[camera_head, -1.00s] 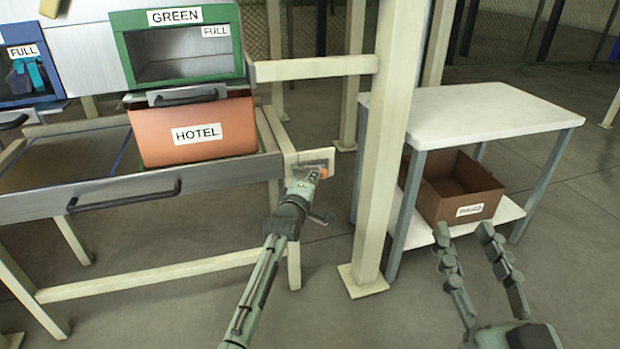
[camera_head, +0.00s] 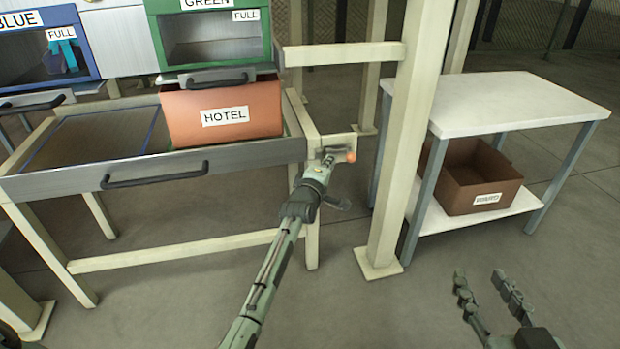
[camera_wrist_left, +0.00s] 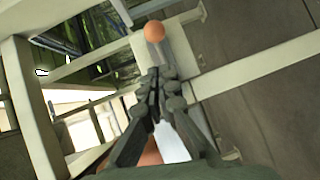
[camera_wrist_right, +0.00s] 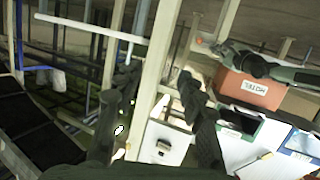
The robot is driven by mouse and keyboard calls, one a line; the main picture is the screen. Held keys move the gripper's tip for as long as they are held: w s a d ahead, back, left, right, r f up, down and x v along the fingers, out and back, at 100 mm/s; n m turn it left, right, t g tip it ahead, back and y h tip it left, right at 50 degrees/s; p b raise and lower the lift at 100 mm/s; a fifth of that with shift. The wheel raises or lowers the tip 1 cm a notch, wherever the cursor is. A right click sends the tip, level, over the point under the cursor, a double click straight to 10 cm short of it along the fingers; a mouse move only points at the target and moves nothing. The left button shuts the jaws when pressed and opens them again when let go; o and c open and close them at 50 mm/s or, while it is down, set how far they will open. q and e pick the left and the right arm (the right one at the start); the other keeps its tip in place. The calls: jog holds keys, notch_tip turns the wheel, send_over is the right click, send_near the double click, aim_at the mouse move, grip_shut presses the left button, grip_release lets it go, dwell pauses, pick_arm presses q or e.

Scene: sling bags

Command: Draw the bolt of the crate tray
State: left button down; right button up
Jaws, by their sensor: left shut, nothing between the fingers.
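The crate tray (camera_head: 80,181) is a framed table with a grey front rail and a black handle. An orange crate labelled HOTEL (camera_head: 222,132) sits at its right end. The bolt's orange knob (camera_head: 351,156) is at a pale plate on the tray's right front corner. The knob and a grey shank also show in the left wrist view (camera_wrist_left: 155,31). My left gripper (camera_head: 329,160) is shut and empty just left of the knob, apart from it in the left wrist view. My right gripper (camera_head: 480,276) is open and empty at the lower right.
A cream post (camera_head: 400,160) stands just right of the bolt. A white-topped side table (camera_head: 500,100) with a brown box (camera_head: 470,180) on its lower shelf is further right. Green (camera_head: 264,40) and blue (camera_head: 88,50) bins stand behind the tray. The floor in front is open.

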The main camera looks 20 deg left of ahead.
jog(key=s+d+f+m+g+h+p, duration=0.2)
jog(key=s+d+f+g+h+p, duration=0.3)
jog(key=s+d+f+g, duration=0.75)
pick_arm(q)
jog(key=s+r+p, duration=0.1)
jog(key=s+p, duration=0.2)
jog(key=s, duration=0.7)
jog(key=shift+r, duration=0.15)
pick_arm(e)
jog(key=s+d+x, duration=0.1)
jog(key=s+x, duration=0.1)
jog(key=x, duration=0.7)
jog(key=shift+w+f+t, duration=0.3)
jog(key=shift+t, duration=0.15)
jog(key=shift+d, duration=0.1)
